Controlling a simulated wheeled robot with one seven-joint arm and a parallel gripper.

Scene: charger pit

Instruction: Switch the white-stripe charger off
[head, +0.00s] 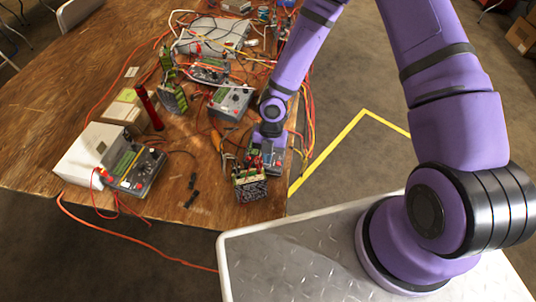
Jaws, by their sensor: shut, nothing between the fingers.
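Several grey chargers with dark front panels lie on the wooden table. One charger (276,160) sits near the table's right edge, partly hidden under my gripper (268,146). Another charger (232,100) lies behind it, one (209,71) is farther back, and one (143,178) is at the front left. I cannot make out a white stripe on any of them at this size, nor any switch position. My gripper points down onto the right-edge charger, shut and holding nothing; its fingertips are small and partly hidden, so I cannot tell whether they touch it.
A battery pack (250,187) stands just in front of the right-edge charger. Orange and red cables (307,115) run around the chargers and over the table edge. A white box (88,158) and a red cylinder (149,108) stand at left. The table's (60,85) left part is mostly bare.

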